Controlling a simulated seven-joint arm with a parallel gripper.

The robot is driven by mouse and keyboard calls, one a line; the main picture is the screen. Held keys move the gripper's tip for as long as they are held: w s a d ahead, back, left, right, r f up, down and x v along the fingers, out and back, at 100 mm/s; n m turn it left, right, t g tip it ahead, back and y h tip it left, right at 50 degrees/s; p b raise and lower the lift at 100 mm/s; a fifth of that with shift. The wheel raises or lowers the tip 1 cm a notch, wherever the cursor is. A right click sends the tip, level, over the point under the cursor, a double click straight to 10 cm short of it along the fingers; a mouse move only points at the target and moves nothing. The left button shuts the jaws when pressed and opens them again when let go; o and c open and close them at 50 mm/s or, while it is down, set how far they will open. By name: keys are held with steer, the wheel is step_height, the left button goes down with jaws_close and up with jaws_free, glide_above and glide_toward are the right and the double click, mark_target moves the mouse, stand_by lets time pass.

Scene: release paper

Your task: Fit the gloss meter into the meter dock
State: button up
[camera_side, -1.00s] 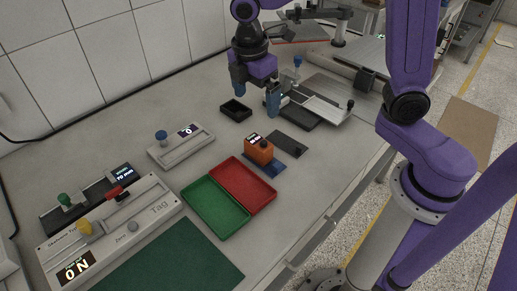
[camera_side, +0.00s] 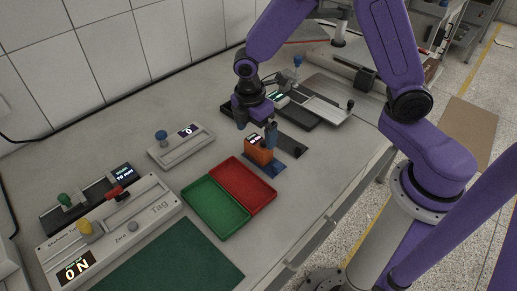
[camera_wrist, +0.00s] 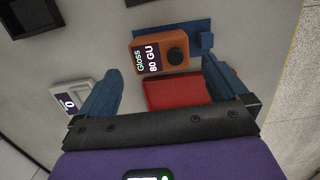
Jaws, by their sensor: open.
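The orange gloss meter (camera_side: 258,152) stands on a blue plate, and its display reads 80 GU in the wrist view (camera_wrist: 160,55). My gripper (camera_side: 257,129) is open just above the meter, with one blue finger on either side of it in the side view. In the wrist view the fingertips (camera_wrist: 160,68) are spread wide, with the meter between and beyond them; I see no clear contact. A small black open box (camera_wrist: 30,17), which looks like the meter dock, shows at the upper left of the wrist view.
The blue plate (camera_wrist: 200,28) lies under the meter, with a dark flat strip (camera_side: 293,146) beside it. A red tray (camera_side: 245,182) and green tray (camera_side: 215,206) lie in front. A grey device with a blue knob (camera_side: 180,146) stands to the left.

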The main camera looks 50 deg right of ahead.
mark_target(258, 142)
steer(key=shift+d+f, duration=0.15)
steer(key=shift+f, duration=0.75)
steer(key=shift+d+f, duration=0.2)
steer(key=shift+f, duration=0.7)
steer(key=shift+d+f, duration=0.15)
steer(key=shift+f, duration=0.75)
steer(key=shift+c, duration=0.3)
steer(key=c, duration=1.2)
steer(key=shift+o, duration=0.2)
steer(key=shift+r, duration=0.15)
